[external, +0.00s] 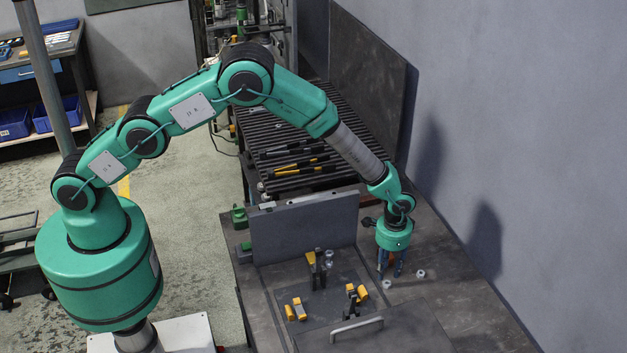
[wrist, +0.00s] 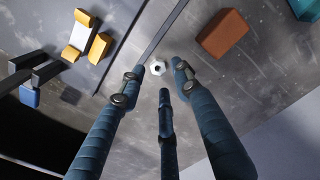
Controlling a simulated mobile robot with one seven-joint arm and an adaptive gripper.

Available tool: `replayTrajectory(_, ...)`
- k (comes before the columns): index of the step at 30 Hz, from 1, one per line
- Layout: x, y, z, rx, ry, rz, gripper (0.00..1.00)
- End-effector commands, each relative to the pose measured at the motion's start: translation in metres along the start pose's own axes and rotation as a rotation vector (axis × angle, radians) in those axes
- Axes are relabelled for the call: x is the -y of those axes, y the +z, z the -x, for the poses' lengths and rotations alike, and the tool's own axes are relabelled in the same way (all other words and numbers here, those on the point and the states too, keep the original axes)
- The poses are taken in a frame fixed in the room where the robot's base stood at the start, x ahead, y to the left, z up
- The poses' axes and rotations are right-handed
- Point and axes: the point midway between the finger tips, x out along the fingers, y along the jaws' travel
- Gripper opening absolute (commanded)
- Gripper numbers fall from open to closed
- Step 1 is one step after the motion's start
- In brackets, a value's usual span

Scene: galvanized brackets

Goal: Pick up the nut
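Small silver nuts lie on the dark bench in the external view: one (external: 387,284) just below my gripper (external: 391,268) and another (external: 421,273) to its right. In the wrist view a single nut (wrist: 157,68) lies flat on the worn grey surface, beside a dark straight edge. My gripper (wrist: 153,88) has three blue segmented fingers, spread apart with nothing between them. The nut appears just beyond the fingertips, between the two outer ones, and is not touched. I cannot tell for certain which nut of the external view this is.
A reddish-brown block (wrist: 222,33) lies close to the nut, upper right. An upright grey plate (external: 303,228) stands left of my gripper. Bench on the right is mostly clear, up to the wall.

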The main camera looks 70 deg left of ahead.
Motion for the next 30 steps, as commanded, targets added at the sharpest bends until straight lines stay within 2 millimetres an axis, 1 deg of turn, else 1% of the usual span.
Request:
replayTrajectory(12, -0.001, -0.001, -0.038, 0.002, 0.0, 0.0, 0.33)
replayTrajectory(15, -0.001, -0.001, -0.044, 0.001, 0.0, 0.0, 0.33)
replayTrajectory(30, -0.001, -0.002, -0.046, 0.0, 0.0, 0.0, 0.33)
